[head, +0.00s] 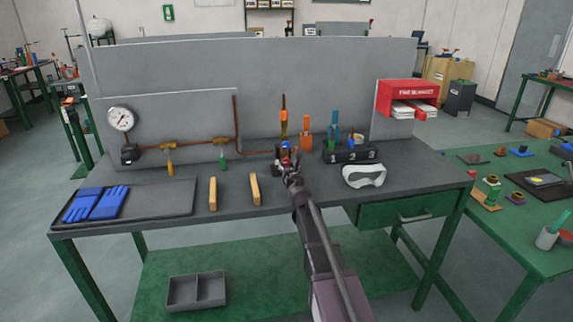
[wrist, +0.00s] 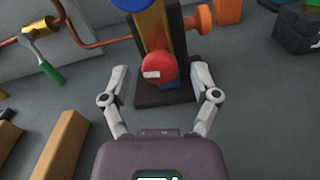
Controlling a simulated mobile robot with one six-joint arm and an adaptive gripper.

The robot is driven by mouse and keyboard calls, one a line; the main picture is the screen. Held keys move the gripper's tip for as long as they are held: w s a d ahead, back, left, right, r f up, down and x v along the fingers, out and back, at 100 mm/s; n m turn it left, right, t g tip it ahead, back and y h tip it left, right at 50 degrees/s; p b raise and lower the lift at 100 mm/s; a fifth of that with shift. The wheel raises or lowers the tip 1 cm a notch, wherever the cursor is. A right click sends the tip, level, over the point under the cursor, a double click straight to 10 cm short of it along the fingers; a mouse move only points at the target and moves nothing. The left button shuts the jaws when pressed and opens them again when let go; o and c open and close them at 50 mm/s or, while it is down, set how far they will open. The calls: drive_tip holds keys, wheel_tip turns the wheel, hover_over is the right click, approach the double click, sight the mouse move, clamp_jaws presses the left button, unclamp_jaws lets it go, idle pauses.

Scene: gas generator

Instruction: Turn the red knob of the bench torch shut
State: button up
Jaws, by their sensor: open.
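The red knob (wrist: 158,68) shows in the wrist view on the front of the bench torch's upright body, with a pale label on its face. The bench torch (head: 283,124) stands on a dark base at the middle back of the bench, partly hidden by my arm in the head view. My gripper (wrist: 162,72) is open, with one finger on the left and one on the right of the knob. Clear gaps show between the fingers and the knob; I cannot tell the depth exactly. An orange knob (wrist: 204,18) sticks out at the torch's right side.
Copper pipe (wrist: 102,43) runs to the torch from the left, with a green-handled valve (wrist: 48,70). A wooden block (wrist: 62,147) lies at the left. A black numbered rack (head: 349,154) and white goggles (head: 364,176) are at the right. Bench (head: 330,205) in front is mostly clear.

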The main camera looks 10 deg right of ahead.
drive_tip(key=shift+w, duration=0.3)
clamp_jaws()
